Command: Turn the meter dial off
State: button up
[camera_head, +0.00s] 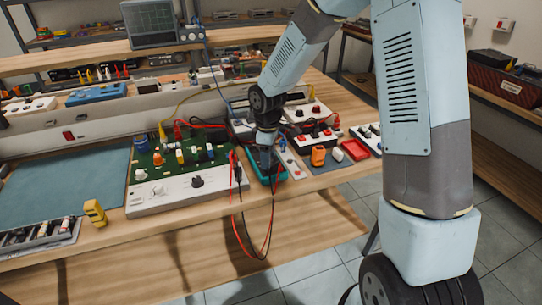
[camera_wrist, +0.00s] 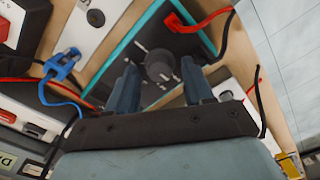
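The meter (camera_head: 279,176) is a dark-faced box with a teal rim, lying on the wooden bench in the head view. It also shows in the wrist view (camera_wrist: 133,33), with its round dark dial (camera_wrist: 158,66) on the face and light marks around the dial. My gripper (camera_wrist: 159,70) is open, with one finger on each side of the dial and visible gaps between. The dial cannot be made out there.
A circuit board panel (camera_head: 170,190) with knobs stands left of the meter. Red and black leads (camera_head: 235,185) hang over the bench's front edge. An orange device (camera_head: 318,156) and a red tray (camera_head: 355,150) lie to the right. A blue clip (camera_wrist: 62,64) is near the meter.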

notch_tip(320, 180, up, 14)
jog(key=shift+f, duration=0.15)
dwell(0.7)
jog(key=s+d+r+m+t, duration=0.3)
jog(key=s+d+r+m, duration=0.4)
jog(key=s+d+r, duration=0.4)
jog(key=s+d+r+m+t, duration=0.1)
jog(key=s+d+r+m, duration=0.1)
jog(key=s, duration=0.5)
jog(key=s+d+r+m+t, duration=0.1)
jog(key=s+d+m, duration=0.4)
jog(key=s+d, duration=0.1)
jog(key=shift+s+d+r+m+t, duration=0.3)
jog(key=shift+s+d+r, duration=0.1)
jog(key=shift+s, duration=0.5)
